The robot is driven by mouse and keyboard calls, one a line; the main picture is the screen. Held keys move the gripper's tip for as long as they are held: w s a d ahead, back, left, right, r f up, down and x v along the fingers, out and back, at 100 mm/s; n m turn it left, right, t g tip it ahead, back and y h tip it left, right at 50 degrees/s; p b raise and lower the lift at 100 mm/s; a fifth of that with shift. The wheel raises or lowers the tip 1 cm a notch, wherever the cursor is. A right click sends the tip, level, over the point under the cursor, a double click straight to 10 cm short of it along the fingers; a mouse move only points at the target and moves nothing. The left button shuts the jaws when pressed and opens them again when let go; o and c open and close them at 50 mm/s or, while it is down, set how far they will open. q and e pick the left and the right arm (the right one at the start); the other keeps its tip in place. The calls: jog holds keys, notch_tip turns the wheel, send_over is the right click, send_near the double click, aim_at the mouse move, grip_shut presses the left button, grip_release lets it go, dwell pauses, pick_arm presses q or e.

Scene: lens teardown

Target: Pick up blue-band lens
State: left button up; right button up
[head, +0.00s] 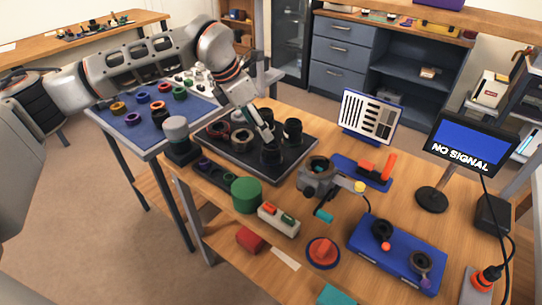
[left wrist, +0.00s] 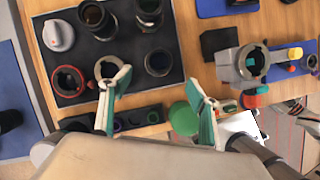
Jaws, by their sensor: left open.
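A dark tray (head: 296,167) holds three black lens barrels. One (head: 271,154) is at the near right, one (head: 292,131) at the right corner, one (head: 267,116) at the back. In the left wrist view they are a near barrel (left wrist: 158,63) and two farther ones (left wrist: 95,17) (left wrist: 149,11). No blue band is clear on any, so I cannot tell which is the blue-band lens. My left gripper (head: 268,138) is over the tray by the near barrel. Its fingers (left wrist: 160,77) are open and empty, with that barrel between their tips in the picture.
A red ring (left wrist: 68,80) and a metal ring (left wrist: 108,70) lie in the tray beside the barrels. A green cylinder (head: 245,195) stands in front of it. A grey clamp fixture (head: 318,178) is close on the right. A blue mat (head: 140,137) with coloured rings is left.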

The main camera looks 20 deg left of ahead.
aim_at(269, 146)
pick_arm(q)
jog(key=x, duration=1.2)
jog(key=shift+a+b, duration=0.1)
jog(key=shift+b, duration=0.3)
jog(key=shift+s+r, duration=0.1)
jog(key=c, duration=1.4)
